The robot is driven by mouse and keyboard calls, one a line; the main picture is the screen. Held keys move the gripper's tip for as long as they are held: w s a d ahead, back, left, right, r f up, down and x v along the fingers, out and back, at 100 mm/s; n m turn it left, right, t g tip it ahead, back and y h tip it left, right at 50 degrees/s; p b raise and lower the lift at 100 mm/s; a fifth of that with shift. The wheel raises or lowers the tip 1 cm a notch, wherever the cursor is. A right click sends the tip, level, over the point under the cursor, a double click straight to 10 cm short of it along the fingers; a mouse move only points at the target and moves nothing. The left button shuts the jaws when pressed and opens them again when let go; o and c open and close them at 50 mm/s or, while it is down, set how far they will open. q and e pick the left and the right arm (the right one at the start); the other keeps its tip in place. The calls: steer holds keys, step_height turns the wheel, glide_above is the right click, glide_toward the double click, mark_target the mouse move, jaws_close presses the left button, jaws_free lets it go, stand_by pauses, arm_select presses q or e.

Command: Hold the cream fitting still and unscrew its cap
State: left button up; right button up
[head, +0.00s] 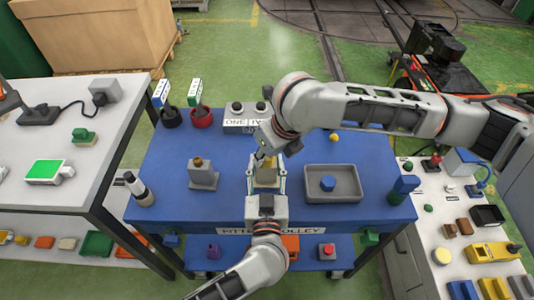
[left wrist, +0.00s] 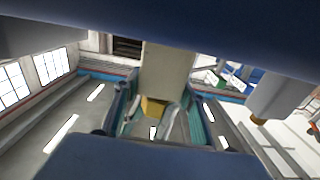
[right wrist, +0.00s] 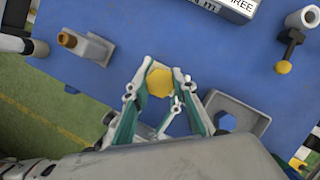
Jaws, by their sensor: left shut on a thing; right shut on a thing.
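The cream fitting (head: 265,174) stands upright on the blue trolley top, near its middle. In the left wrist view the cream body (left wrist: 165,72) lies between the fingers of my left gripper (left wrist: 160,118), which is shut on it. The yellow hexagonal cap (right wrist: 159,82) is on the fitting's upper end. My right gripper (right wrist: 160,88) comes from above and is shut on the cap, a finger on either side. In the head view my right wrist partly hides the cap. I cannot tell how far the cap is turned.
A grey tray (head: 345,196) holding a blue hexagonal piece (head: 327,183) is right of the fitting. A grey block with a brown top (head: 203,174) is to the left. A label box (head: 240,124) and two flagged pots stand behind. Bare blue surface lies between them.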

steer(key=shift+r, duration=1.5)
steer(key=shift+r, duration=2.45)
arm_select(q)
steer(key=o, duration=1.7)
steer(key=shift+c, duration=0.2)
